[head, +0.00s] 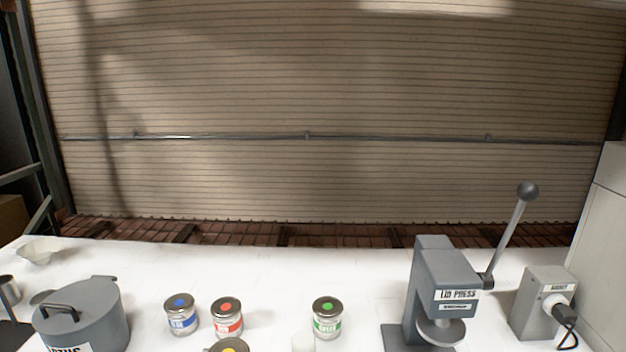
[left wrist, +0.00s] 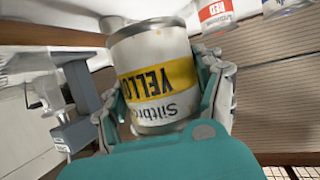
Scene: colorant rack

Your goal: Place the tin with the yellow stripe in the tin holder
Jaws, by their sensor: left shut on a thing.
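The tin with the yellow stripe (left wrist: 158,75) fills the middle of the left wrist view, its label upside down there. My left gripper (left wrist: 160,90) is shut on it, with a finger against each side. In the head view only its lid with a yellow dot (head: 232,346) shows at the bottom edge, in front of the red tin. My left gripper does not show in the head view. I cannot make out a tin holder in either view. My right gripper is not in view.
Tins with blue (head: 181,314), red (head: 227,318) and green (head: 327,318) labels stand on the white table (head: 375,275). A grey pot (head: 85,315) is at left. A lid press (head: 440,275) and a grey box (head: 540,300) stand at right.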

